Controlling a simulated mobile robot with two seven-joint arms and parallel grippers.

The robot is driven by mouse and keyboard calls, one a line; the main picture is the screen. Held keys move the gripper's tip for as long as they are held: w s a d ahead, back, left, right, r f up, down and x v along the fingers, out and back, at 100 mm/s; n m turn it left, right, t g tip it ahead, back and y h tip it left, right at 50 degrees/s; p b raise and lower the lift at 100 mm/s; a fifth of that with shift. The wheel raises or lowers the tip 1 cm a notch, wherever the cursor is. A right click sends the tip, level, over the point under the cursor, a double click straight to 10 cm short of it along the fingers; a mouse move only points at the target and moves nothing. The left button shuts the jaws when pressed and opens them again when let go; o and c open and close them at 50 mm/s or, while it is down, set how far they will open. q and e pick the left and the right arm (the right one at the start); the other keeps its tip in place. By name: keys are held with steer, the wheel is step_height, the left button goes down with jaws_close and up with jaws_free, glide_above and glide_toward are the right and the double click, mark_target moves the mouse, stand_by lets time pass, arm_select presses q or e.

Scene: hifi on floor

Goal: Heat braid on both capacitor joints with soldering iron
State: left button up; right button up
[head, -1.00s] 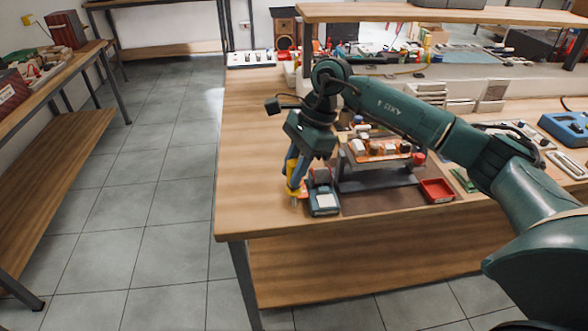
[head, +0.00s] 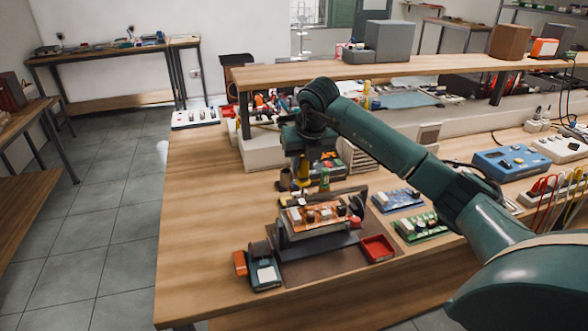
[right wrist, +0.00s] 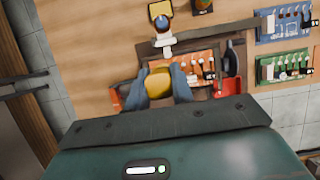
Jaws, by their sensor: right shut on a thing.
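The soldering iron, seen as a yellow handle (right wrist: 158,83), is between the two blue-grey fingers of my right gripper (right wrist: 160,88). In the head view that gripper (head: 302,178) points down behind the left part of the orange circuit board (head: 318,213), with yellow showing at its fingers. The iron's tip cannot be made out. The board sits in a dark holder (head: 312,243) and carries dark round parts and pale blocks; it also shows in the right wrist view (right wrist: 197,72), beyond the fingers. I cannot make out the braid or the individual capacitor joints. My left gripper is out of view.
A dark station (head: 265,273) with a pale panel stands at the holder's front left, beside an orange block (head: 240,263). A red tray (head: 377,248) is at the front right. Blue (head: 398,200) and green (head: 424,227) boards lie right. A raised shelf (head: 400,69) crosses behind. The table's left is clear.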

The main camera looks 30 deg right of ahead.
mark_target(303, 180)
steer(key=shift+f, duration=0.2)
steer(key=shift+f+b, duration=0.6)
step_height(303, 180, down, 2)
steer(key=shift+f+b, duration=0.2)
steer(key=shift+b, duration=0.65)
steer(key=shift+f, duration=0.3)
arm_select(q)
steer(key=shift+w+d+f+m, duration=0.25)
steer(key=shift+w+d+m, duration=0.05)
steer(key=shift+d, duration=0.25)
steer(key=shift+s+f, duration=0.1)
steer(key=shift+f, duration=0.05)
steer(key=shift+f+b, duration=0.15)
steer(key=shift+b, duration=0.3)
arm_select(e)
steer(key=shift+f, duration=0.4)
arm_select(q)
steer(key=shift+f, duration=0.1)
arm_select(e)
steer(key=shift+f, duration=0.15)
stand_by(1.2)
